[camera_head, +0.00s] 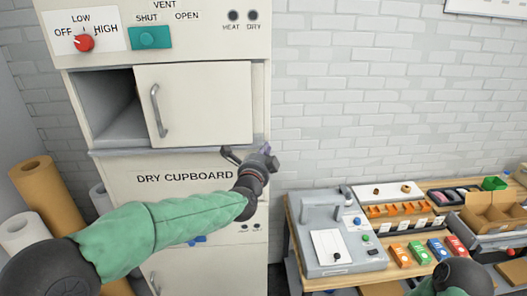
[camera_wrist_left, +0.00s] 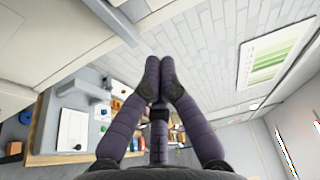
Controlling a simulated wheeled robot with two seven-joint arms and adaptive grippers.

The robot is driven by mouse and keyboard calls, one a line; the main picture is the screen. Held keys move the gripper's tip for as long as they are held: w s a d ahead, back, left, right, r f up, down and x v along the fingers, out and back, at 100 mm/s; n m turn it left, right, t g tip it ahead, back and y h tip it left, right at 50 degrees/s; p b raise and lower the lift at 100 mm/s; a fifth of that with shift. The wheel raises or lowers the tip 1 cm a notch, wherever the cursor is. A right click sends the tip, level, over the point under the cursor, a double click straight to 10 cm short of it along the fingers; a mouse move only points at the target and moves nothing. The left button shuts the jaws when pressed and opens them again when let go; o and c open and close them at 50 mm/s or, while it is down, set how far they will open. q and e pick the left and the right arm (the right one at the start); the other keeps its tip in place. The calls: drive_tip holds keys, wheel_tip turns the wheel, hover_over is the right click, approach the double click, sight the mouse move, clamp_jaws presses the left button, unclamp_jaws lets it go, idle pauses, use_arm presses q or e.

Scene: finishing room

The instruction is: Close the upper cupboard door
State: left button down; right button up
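The upper cupboard door (camera_head: 205,104) is a cream panel with a grey bar handle (camera_head: 157,111) near its left edge. It stands partly open: the dark interior of the upper compartment (camera_head: 112,105) shows to its left. My left gripper (camera_head: 267,152) is just below the door's lower right corner, at the cabinet's right edge, and appears clear of the handle. In the left wrist view its two dark purple fingers (camera_wrist_left: 160,68) meet at the tips with nothing between them. My right gripper is out of view.
A "DRY CUPBOARD" panel (camera_head: 185,177) lies below the door, partly behind my left arm. A control panel with a red knob (camera_head: 84,43) and teal slider (camera_head: 150,37) is above. Brown rolls (camera_head: 47,195) stand left. A cluttered workbench (camera_head: 345,276) is right.

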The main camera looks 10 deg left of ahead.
sight(260, 135)
use_arm(q)
drive_tip(key=w+a, duration=0.1)
drive_tip(key=w, duration=0.3)
drive_tip(key=w+a+p, duration=0.1)
drive_tip(key=w, duration=0.1)
drive_tip(key=shift+a, duration=0.35)
drive_tip(key=shift+s+a, duration=0.15)
drive_tip(key=shift+a, duration=0.25)
drive_tip(key=shift+f, duration=0.1)
drive_tip(key=shift+a, duration=0.1)
